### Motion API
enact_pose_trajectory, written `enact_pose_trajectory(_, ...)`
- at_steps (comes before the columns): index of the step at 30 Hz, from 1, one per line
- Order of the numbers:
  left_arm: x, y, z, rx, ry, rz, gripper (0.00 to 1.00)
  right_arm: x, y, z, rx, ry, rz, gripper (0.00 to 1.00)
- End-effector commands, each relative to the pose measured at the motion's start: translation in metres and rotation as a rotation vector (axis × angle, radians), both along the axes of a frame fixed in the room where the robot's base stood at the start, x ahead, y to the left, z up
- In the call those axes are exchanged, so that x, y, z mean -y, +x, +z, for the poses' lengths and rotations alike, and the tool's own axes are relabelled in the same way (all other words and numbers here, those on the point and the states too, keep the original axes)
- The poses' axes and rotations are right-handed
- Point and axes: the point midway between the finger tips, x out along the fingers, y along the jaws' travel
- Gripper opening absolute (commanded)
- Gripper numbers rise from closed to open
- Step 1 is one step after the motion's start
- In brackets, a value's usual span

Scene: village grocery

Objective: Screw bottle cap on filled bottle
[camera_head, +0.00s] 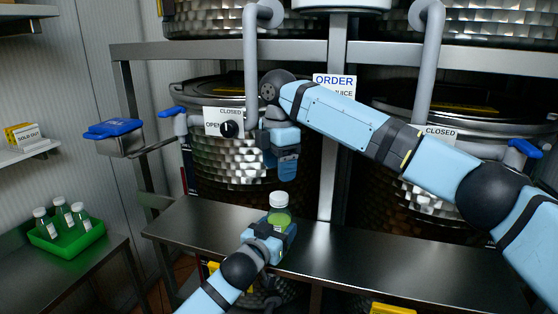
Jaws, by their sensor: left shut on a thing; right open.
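A bottle of green juice (278,219) is upright over the metal counter, below the left tank's tap. My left gripper (272,238) is shut around its lower part and hides its base. A whitish cap (279,198) appears to sit on top of the bottle; I cannot tell how tight it is. My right gripper (283,172) points down above the bottle, apart from it, open and apparently empty.
The metal counter (400,262) is clear to the right. Steel tanks (235,165) with grey pipes stand behind it, with a dial marked open and closed (228,129). A green tray (68,238) holding several bottles (79,215) is on the left table.

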Motion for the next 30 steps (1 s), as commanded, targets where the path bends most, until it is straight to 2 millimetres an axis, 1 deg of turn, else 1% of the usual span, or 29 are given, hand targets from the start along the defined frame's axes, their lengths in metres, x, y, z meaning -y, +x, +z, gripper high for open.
enact_pose_trajectory(1, 0.000, 0.000, -0.001, -0.002, 0.000, 0.000, 0.00, 0.000, 0.000, -0.008, -0.002, -0.001, 0.000, 0.67)
enact_pose_trajectory(6, 0.000, 0.000, -0.001, -0.002, 0.000, 0.000, 0.00, 0.001, 0.000, -0.036, -0.002, -0.002, -0.001, 0.67)
enact_pose_trajectory(12, 0.000, 0.000, -0.001, -0.002, 0.000, 0.000, 0.00, 0.001, 0.000, -0.060, -0.001, 0.000, -0.002, 0.67)
enact_pose_trajectory(18, 0.000, 0.000, -0.001, -0.002, 0.000, 0.000, 0.00, 0.001, 0.000, -0.070, -0.001, 0.000, -0.002, 0.67)
enact_pose_trajectory(25, 0.000, 0.000, -0.001, -0.002, 0.000, 0.000, 0.00, 0.001, 0.000, -0.070, -0.001, 0.000, -0.002, 0.67)
enact_pose_trajectory(26, 0.000, 0.000, -0.001, -0.002, 0.000, 0.000, 0.00, 0.001, 0.000, -0.070, -0.001, 0.000, -0.002, 0.62)
enact_pose_trajectory(27, 0.000, 0.000, -0.001, -0.002, 0.000, 0.000, 0.00, 0.001, 0.000, -0.070, -0.001, 0.000, -0.002, 0.53)
enact_pose_trajectory(29, 0.000, 0.000, -0.001, -0.002, 0.000, 0.000, 0.00, 0.001, 0.000, -0.070, -0.001, 0.000, -0.002, 0.39)
enact_pose_trajectory(30, 0.000, 0.000, -0.001, -0.002, 0.000, 0.000, 0.00, 0.001, 0.000, -0.070, -0.001, 0.000, -0.002, 0.30)
